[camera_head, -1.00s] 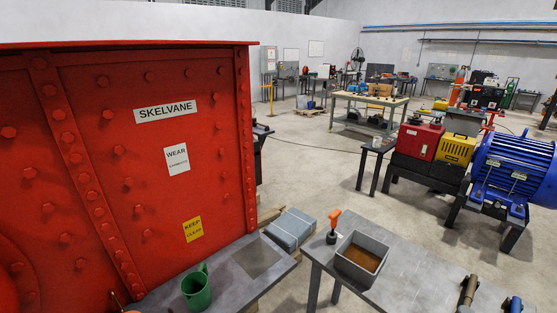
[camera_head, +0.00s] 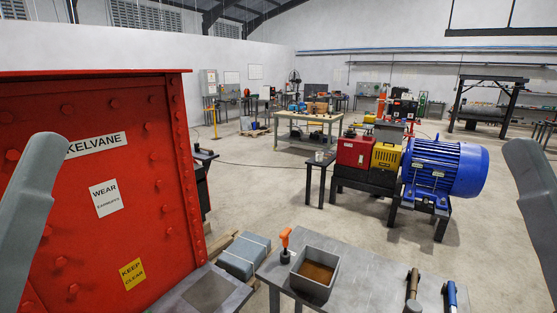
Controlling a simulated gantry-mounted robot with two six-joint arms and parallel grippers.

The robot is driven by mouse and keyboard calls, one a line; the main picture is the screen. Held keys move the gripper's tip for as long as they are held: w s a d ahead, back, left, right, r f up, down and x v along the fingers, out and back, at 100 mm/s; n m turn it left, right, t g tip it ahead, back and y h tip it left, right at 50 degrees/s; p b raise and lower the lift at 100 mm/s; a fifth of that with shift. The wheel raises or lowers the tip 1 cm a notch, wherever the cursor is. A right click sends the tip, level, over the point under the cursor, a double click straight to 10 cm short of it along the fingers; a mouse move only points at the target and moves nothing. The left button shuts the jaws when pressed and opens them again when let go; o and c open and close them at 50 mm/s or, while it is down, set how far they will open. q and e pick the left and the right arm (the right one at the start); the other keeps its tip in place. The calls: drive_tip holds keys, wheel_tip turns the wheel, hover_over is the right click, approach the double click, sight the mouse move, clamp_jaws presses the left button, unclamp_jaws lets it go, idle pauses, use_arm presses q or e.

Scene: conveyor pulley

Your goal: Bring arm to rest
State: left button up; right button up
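Grey links of my two arms show at the left and right edges of the head view, the left one in front of the red riveted machine housing (camera_head: 95,190). Both arm links run downward out of the picture. Neither gripper is in the frame, so what they hold, if anything, cannot be seen.
A grey workbench (camera_head: 350,270) at the front bears a grey bin (camera_head: 314,273) with brown contents, an orange-handled tool (camera_head: 285,245) and hammer-like tools at right. A grey ledge (camera_head: 195,290) adjoins the housing. A blue motor (camera_head: 445,170) stands beyond, with open floor between.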

wheel_tip(320, 180, up, 26)
drive_tip(key=p, duration=2.3)
drive_tip(key=shift+s+r, duration=0.1)
